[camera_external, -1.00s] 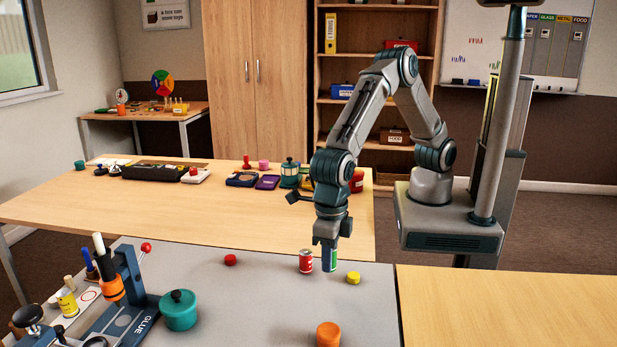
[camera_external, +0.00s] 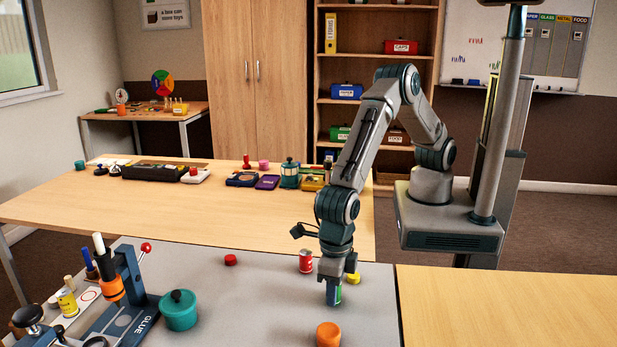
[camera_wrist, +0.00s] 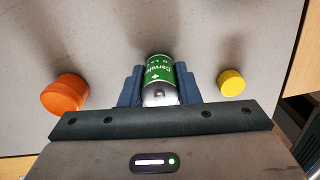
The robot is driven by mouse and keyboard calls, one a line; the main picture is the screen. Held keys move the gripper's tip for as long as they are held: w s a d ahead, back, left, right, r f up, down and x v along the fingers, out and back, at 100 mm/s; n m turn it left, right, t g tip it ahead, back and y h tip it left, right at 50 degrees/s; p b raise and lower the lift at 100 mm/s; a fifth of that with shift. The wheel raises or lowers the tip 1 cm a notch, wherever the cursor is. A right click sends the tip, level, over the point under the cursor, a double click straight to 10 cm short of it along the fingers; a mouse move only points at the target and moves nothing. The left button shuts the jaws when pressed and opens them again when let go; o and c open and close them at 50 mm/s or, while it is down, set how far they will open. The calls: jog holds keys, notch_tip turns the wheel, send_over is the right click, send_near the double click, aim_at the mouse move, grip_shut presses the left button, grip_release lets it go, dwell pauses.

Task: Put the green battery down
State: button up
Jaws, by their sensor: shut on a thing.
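The green battery (camera_external: 336,297) is between the fingers of my gripper (camera_external: 332,290), over the grey mat (camera_external: 255,310) near its right side. In the wrist view the battery (camera_wrist: 159,70) shows its green label and silver end, with a blue finger of my gripper (camera_wrist: 157,88) on each side. My gripper is shut on it. The fingers hide part of the battery in the external view. I cannot tell whether its lower end touches the mat.
An orange cap (camera_external: 328,334) lies nearer the camera and a yellow cap (camera_external: 355,278) just behind my gripper. A red can (camera_external: 305,262) stands behind left. A red cap (camera_external: 230,260) and teal pot (camera_external: 179,310) are farther left. Bare mat lies between pot and gripper.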

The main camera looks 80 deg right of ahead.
jog(key=o, duration=1)
jog(key=shift+o, duration=0.2)
notch_tip(320, 180, up, 12)
jog(key=w+d+r+m, duration=0.3)
jog(key=d+m, duration=0.1)
jog(key=d, duration=0.3)
jog(key=w+d+r+m, duration=0.3)
jog(key=w+d+m, duration=0.1)
jog(key=d, duration=0.4)
jog(key=d+r+m+t, duration=0.1)
jog(key=d+r+m, duration=0.3)
jog(key=d+m, duration=0.8)
jog(key=s+d+m, duration=0.4)
jog(key=d, duration=0.4)
jog(key=s+d+f+m+t, duration=0.1)
jog(key=s+d+m, duration=0.3)
jog(key=d, duration=0.4)
jog(key=s+d+m, duration=0.4)
jog(key=d+m, duration=0.2)
jog(key=d, duration=0.1)
jog(key=shift+d+f, duration=0.35)
jog(key=shift+d, duration=0.05)
